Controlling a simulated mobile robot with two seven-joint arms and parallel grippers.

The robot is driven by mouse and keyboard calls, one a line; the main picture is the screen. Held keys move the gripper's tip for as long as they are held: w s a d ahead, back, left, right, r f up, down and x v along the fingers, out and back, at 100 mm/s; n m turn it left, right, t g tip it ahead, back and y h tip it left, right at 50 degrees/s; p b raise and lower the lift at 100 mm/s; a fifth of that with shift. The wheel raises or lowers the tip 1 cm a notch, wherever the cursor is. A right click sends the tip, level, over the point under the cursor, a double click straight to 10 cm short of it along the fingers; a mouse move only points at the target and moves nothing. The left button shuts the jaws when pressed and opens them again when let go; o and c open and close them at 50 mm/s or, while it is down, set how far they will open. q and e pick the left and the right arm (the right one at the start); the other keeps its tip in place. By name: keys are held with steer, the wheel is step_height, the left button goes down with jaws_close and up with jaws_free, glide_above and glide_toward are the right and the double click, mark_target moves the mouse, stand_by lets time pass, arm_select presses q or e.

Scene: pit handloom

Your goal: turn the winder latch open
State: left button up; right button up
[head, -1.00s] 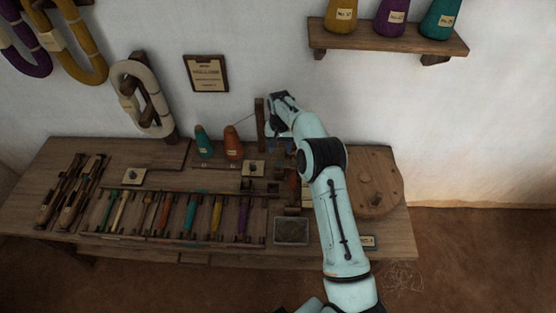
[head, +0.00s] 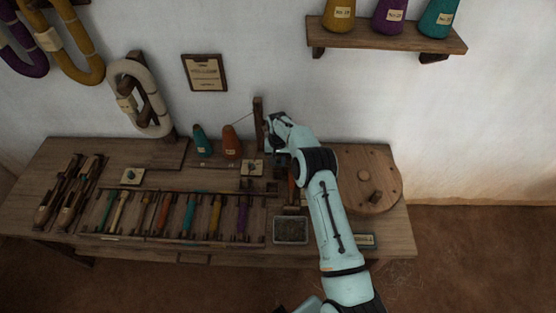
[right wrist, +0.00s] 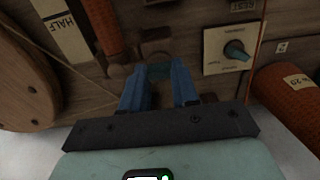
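My right gripper (right wrist: 160,82) points down at the winder parts on the bench, with its two blue fingers apart. A brown wooden block (right wrist: 155,46) lies just beyond the tips. I cannot tell for certain which of these small parts is the latch. In the head view my right wrist (head: 280,132) hides most of this spot, beside the upright wooden post (head: 258,118). My left gripper is not in view.
A knob on a pale plate (right wrist: 235,50) and an orange cone (right wrist: 290,98) are close to the right gripper. In the head view, a round wooden disc (head: 370,180), a grey tray (head: 291,230) and a rack of coloured bobbins (head: 165,215) share the bench.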

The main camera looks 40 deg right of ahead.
jaws_close()
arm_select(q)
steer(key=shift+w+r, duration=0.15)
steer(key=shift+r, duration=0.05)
arm_select(e)
steer(key=n+p, duration=0.2)
steer(key=n, duration=0.2)
steer(key=shift+r, duration=0.1)
steer(key=n+p, duration=0.2)
steer(key=n, duration=0.7)
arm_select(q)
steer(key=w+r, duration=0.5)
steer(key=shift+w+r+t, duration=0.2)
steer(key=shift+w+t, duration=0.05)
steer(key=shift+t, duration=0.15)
arm_select(e)
steer(key=n, duration=0.4)
steer(key=shift+n, duration=0.4)
